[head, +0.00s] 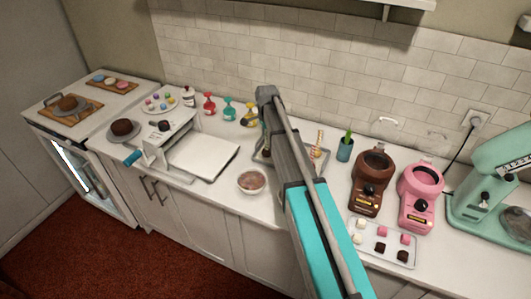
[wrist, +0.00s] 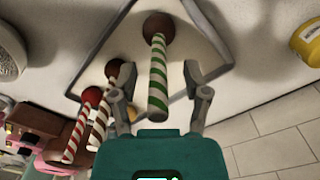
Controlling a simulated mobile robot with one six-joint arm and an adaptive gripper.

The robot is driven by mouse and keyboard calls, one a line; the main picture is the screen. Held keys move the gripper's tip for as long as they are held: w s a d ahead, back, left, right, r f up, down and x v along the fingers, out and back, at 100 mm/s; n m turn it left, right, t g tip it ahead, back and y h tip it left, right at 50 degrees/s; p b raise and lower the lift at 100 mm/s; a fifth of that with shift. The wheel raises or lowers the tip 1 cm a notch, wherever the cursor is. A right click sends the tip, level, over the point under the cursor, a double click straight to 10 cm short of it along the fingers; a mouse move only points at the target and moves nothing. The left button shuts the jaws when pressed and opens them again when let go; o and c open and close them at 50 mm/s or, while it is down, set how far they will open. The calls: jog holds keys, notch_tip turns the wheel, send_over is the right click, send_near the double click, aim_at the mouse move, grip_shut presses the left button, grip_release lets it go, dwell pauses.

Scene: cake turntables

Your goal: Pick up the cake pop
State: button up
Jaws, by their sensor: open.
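A cake pop with a round brown head (wrist: 158,27) and a green-and-white striped stick (wrist: 158,85) stands in the middle of the wrist view. My gripper (wrist: 156,80) is open, with one finger on each side of the stick and visible gaps between. A grey-edged tray (wrist: 88,50) lies under the pops. In the head view my arm hides my gripper and most of the tray (head: 322,152); a striped stick (head: 319,138) shows beside it.
A yellow bottle (wrist: 306,45) is at right in the wrist view. In the head view, a bowl (head: 251,181) stands left of my arm.

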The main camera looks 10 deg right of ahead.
dwell(0.4)
grip_shut()
jog(key=shift+r, duration=0.15)
notch_tip(320, 180, up, 2)
jog(key=p, duration=0.2)
jog(key=shift+r+p, duration=0.25)
jog(key=shift+p, duration=0.15)
jog(key=s+r+p, duration=1)
jog(key=s, duration=0.4)
jog(key=shift+r, duration=0.15)
dwell(0.4)
